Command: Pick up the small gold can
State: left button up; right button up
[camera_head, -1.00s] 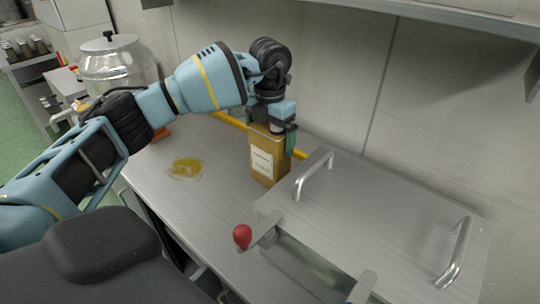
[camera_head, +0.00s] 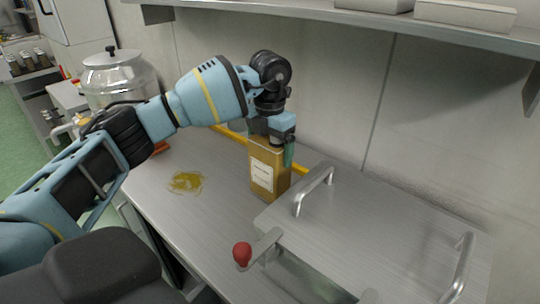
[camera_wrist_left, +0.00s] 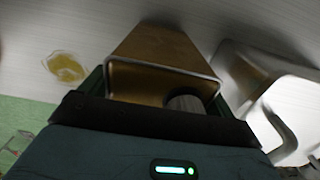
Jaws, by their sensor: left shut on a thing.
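The small gold can (camera_head: 265,176) is a rectangular tin with a pale label, standing upright on the steel counter near the wall. My left gripper (camera_head: 271,148) comes down on it from above and is shut on its upper part, with a green finger along its right side. In the left wrist view the can (camera_wrist_left: 160,48) sits between the fingers, with its rimmed top and a dark round cap close to the palm. The can's base looks level with the counter; I cannot tell if there is a gap. My right gripper is out of view.
A steel lid with handles (camera_head: 315,190) lies just right of the can. A red knob (camera_head: 242,254) sticks up at the front. A yellow oil puddle (camera_head: 187,182) is on the counter at left. A steel drum (camera_head: 120,75) stands behind my arm; a shelf (camera_head: 350,17) hangs above.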

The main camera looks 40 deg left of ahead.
pick_arm(q)
notch_tip(320, 180, up, 9)
jog(key=shift+r, duration=0.25)
dwell(0.3)
